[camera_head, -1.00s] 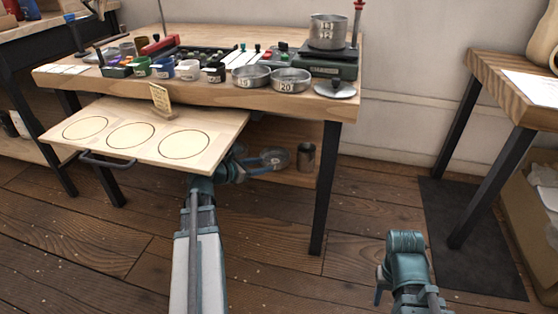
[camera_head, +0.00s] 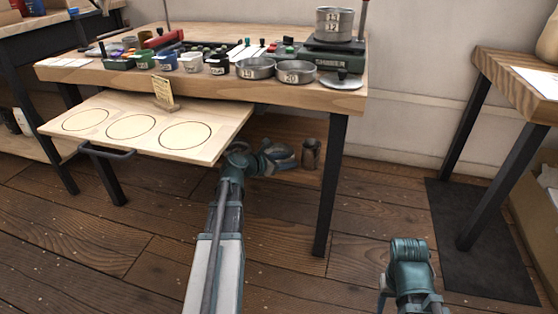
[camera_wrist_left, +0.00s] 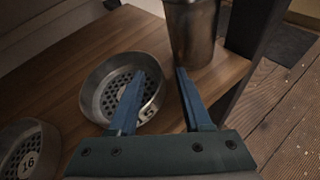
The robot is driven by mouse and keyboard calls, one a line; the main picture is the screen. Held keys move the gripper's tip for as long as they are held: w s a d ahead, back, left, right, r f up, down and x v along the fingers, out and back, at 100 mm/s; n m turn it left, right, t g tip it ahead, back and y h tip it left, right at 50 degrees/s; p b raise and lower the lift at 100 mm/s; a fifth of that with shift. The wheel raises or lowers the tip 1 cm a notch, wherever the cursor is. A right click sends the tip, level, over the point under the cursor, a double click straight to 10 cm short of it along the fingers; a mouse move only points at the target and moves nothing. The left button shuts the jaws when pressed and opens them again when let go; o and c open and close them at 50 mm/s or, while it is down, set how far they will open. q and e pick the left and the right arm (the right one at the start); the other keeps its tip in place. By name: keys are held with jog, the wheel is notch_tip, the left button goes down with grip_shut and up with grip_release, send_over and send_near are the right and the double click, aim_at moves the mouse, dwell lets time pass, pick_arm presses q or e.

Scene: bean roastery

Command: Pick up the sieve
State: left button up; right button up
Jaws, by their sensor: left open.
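A round metal sieve marked 15 (camera_wrist_left: 108,101), with a perforated bottom, lies on the wooden lower shelf in the left wrist view. My left gripper (camera_wrist_left: 160,76) is open, its left finger in front of the sieve's inside and its right finger beyond the right wall. Whether a finger touches the sieve, I cannot tell. A second sieve marked 16 (camera_wrist_left: 28,150) is partly cut off at the lower left. In the head view my left gripper (camera_head: 284,158) is under the table, covering the shelf sieves. My right arm shows at the lower right; its jaw state is unclear.
A metal canister (camera_wrist_left: 192,32) stands on the shelf close beyond the right finger; it also shows in the head view (camera_head: 311,154). A table leg (camera_head: 330,190) stands right of it. A pull-out board (camera_head: 100,105) overhangs left. Sieves 19 (camera_head: 256,69) and 20 (camera_head: 295,73) sit on the tabletop.

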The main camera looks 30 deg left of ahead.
pick_arm(q)
jog(key=shift+w+f, duration=0.15)
jog(key=shift+w, duration=0.25)
jog(key=shift+d, duration=0.1)
grip_shut()
jog(key=shift+r, duration=0.2)
